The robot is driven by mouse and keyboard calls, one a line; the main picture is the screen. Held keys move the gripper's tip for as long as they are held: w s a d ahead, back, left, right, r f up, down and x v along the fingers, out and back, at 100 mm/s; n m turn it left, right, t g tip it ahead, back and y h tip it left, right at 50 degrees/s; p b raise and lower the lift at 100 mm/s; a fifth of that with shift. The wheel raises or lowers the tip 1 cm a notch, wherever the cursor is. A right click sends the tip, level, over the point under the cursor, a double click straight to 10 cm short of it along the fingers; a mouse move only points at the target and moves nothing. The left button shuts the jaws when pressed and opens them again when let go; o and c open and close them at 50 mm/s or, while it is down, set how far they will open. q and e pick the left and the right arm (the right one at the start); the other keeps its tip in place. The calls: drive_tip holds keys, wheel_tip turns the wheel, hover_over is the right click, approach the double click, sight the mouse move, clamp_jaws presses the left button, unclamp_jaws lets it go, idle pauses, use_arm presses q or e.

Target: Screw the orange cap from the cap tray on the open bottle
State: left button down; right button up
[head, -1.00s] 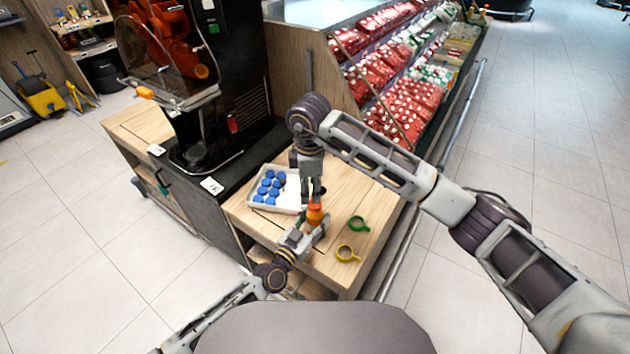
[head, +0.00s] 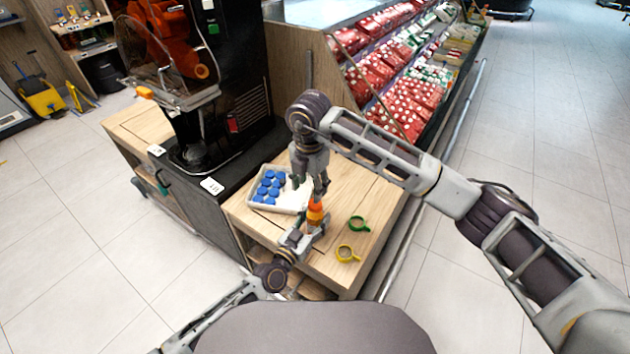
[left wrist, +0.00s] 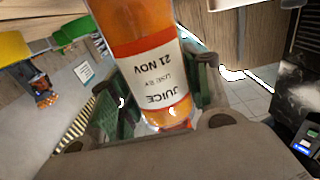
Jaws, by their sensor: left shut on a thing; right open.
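The juice bottle (head: 315,216) stands upright at the front of the wooden table, small and orange in the head view. My left gripper (head: 307,238) is shut around it from the front left. In the left wrist view the bottle (left wrist: 150,50) shows orange juice and a white label, between the green finger pads. My right gripper (head: 313,194) is open and points down just above the bottle's top. An orange cap (head: 316,206) appears to sit at the bottle's top; how it is seated cannot be told. The white cap tray (head: 292,201) holds several blue caps on its left.
The black juicer (head: 232,90) stands behind left. A shelf of red packages (head: 400,95) is behind right.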

drive_tip(key=n, duration=0.5)
drive_tip(key=shift+r, duration=0.15)
drive_tip(key=n, duration=0.4)
drive_tip(key=shift+r, duration=0.1)
drive_tip(key=n, duration=0.4)
drive_tip(key=shift+d+r+n, duration=0.1)
drive_tip(key=shift+n, duration=0.3)
drive_tip(key=n, duration=0.4)
drive_tip(key=shift+d+r+n, duration=0.1)
drive_tip(key=shift+r+n, duration=0.05)
drive_tip(key=shift+n, duration=0.25)
drive_tip(key=n, duration=0.4)
drive_tip(key=shift+d, duration=0.1)
drive_tip(key=n, duration=0.4)
drive_tip(key=shift+s+d+r+n, duration=0.1)
drive_tip(key=shift+r+n, duration=0.1)
drive_tip(key=shift+n, duration=0.2)
drive_tip(key=n, duration=0.4)
drive_tip(key=shift+d+r+n, duration=0.1)
drive_tip(key=shift+d+n, duration=0.05)
drive_tip(key=shift+n, duration=0.25)
drive_tip(key=n, duration=0.4)
drive_tip(key=shift+d, duration=0.15)
